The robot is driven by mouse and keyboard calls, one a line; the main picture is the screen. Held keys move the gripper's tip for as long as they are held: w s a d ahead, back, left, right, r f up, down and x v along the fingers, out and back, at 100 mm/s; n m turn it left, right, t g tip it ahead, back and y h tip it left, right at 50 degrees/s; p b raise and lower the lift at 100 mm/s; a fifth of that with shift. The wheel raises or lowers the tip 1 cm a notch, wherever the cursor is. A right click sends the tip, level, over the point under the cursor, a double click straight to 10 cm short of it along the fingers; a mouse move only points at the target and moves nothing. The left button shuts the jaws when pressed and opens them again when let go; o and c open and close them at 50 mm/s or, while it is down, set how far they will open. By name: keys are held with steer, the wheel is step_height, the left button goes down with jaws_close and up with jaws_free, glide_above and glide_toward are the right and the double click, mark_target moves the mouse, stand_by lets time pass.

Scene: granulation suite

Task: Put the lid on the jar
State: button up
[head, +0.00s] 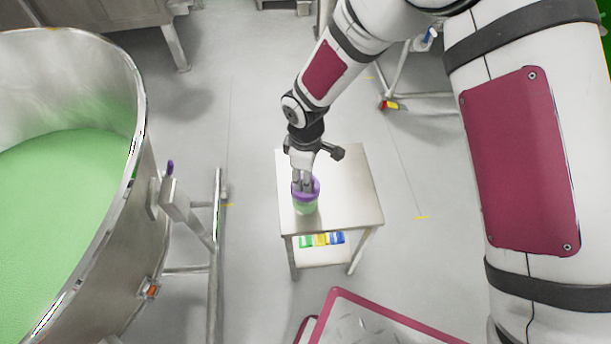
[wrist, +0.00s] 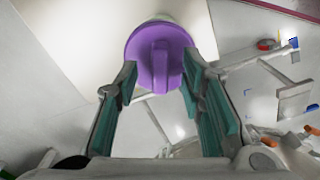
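The purple lid (head: 314,190) sits on top of the green jar (head: 305,208) near the left front of the small table. The lid and its raised grip ridge also show in the wrist view (wrist: 160,60). I cannot tell if the lid is fully seated. My gripper (head: 303,182) points down at the lid from above. In the wrist view my gripper (wrist: 160,72) has its fingers apart, one on each side of the ridge, with visible gaps. The lid hides most of the jar in the wrist view.
The small steel table (head: 352,200) is otherwise clear on top. Green, yellow and blue items (head: 321,239) lie on its lower shelf. A large steel vessel (head: 125,190) with green contents stands at left. A maroon-edged platform (head: 385,325) is in front.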

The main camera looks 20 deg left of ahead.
step_height(320, 180, up, 11)
stand_by(0.3)
stand_by(0.4)
steer(key=w+d+r+m+t, duration=0.2)
steer(key=d+r+m, duration=0.7)
steer(key=d+r, duration=1.15)
steer(key=s+d+r+m+t, duration=0.1)
steer(key=s+d+r+m, duration=0.1)
steer(key=s+d+m, duration=0.3)
steer(key=s+d+r+m+t, duration=0.1)
steer(key=s+d+m, duration=0.4)
steer(key=s+d, duration=0.6)
steer(key=shift+s+d+r+m, duration=0.25)
steer(key=shift+d+r+m, duration=0.15)
steer(key=shift+d+r, duration=0.5)
